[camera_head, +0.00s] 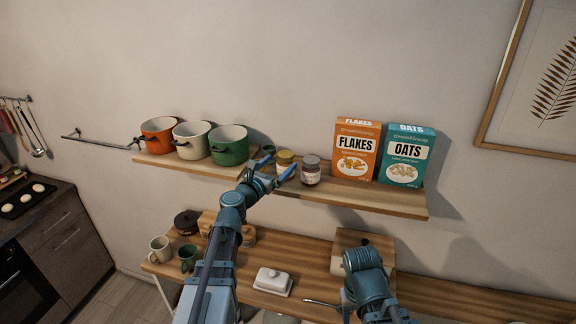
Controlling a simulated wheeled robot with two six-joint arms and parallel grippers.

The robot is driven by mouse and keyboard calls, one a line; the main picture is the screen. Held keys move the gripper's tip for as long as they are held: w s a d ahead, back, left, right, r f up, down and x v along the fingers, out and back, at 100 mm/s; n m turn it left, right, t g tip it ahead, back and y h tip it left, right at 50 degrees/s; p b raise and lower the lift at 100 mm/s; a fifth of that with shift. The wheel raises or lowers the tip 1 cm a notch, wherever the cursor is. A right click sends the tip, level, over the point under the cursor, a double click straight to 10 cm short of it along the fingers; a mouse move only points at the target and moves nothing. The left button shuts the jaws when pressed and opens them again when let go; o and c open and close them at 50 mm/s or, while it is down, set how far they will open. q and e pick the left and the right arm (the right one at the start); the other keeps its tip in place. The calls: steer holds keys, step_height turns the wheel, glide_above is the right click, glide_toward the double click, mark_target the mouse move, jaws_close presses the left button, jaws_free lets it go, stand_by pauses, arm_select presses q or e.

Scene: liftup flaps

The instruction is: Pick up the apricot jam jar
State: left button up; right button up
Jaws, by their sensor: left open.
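A jar with a yellow lid (285,158) stands on the upper wall shelf, its lower part partly hidden by my left gripper. A jar with a grey lid and a pale label (310,172) stands just to its right. I cannot read either label, so I cannot tell which is the apricot jam. My left gripper (278,166) is open, its blue fingers in front of and beside the yellow-lidded jar. I cannot tell if they touch it. My right arm shows at the lower right, but its gripper is not visible.
Orange, cream and green pots (229,146) stand left on the shelf (380,197). A flakes box (356,150) and an oats box (404,156) stand right. A small green item (268,149) is near my left gripper. Below are mugs (160,249) and a butter dish (272,282).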

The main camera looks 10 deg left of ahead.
mark_target(281, 161)
arm_select(q)
steer(key=x, duration=0.3)
steer(key=shift+w+a, duration=0.1)
steer(key=shift+a, duration=0.1)
steer(key=shift+w+d, duration=0.3)
steer(key=shift+s+a, duration=0.15)
steer(key=shift+s, duration=0.05)
steer(key=shift+c, duration=0.9)
steer(key=shift+w, duration=0.1)
jaws_close()
